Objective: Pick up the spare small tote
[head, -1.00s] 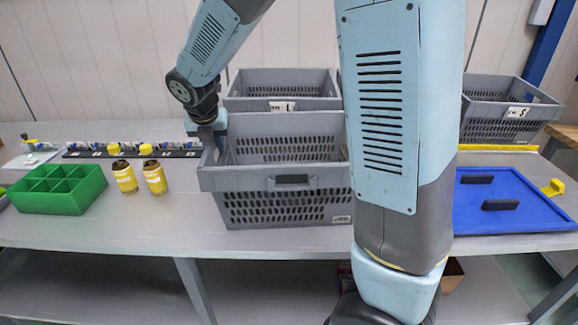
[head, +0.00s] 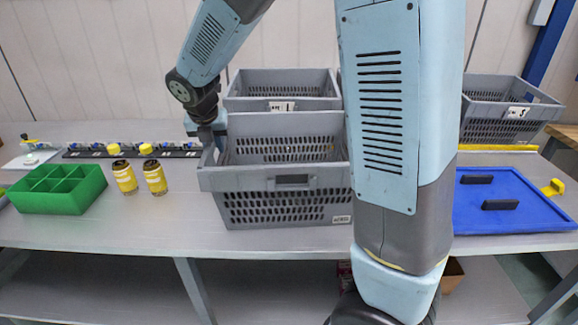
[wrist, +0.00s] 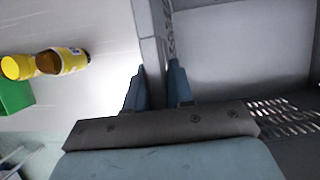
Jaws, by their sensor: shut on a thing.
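A grey tote with slotted walls (head: 292,183) stands upright near the table's front edge, in the middle of the head view. It appears to rest on the table, and a small label is at its lower front right. My gripper (head: 213,138) is at its left side. In the wrist view, my gripper (wrist: 160,85) is shut on the tote's left side wall (wrist: 154,50), with one finger outside and one inside. The inside of the tote looks empty where it shows. My arm hides its right end in the head view.
A grey tote labelled 1 (head: 282,104) stands close behind, and another labelled tote (head: 510,112) at the back right. A green divided bin (head: 58,203) and yellow jars (head: 125,182) are left. A blue board with black handles (head: 510,218) lies right. Bare table separates jars and held tote.

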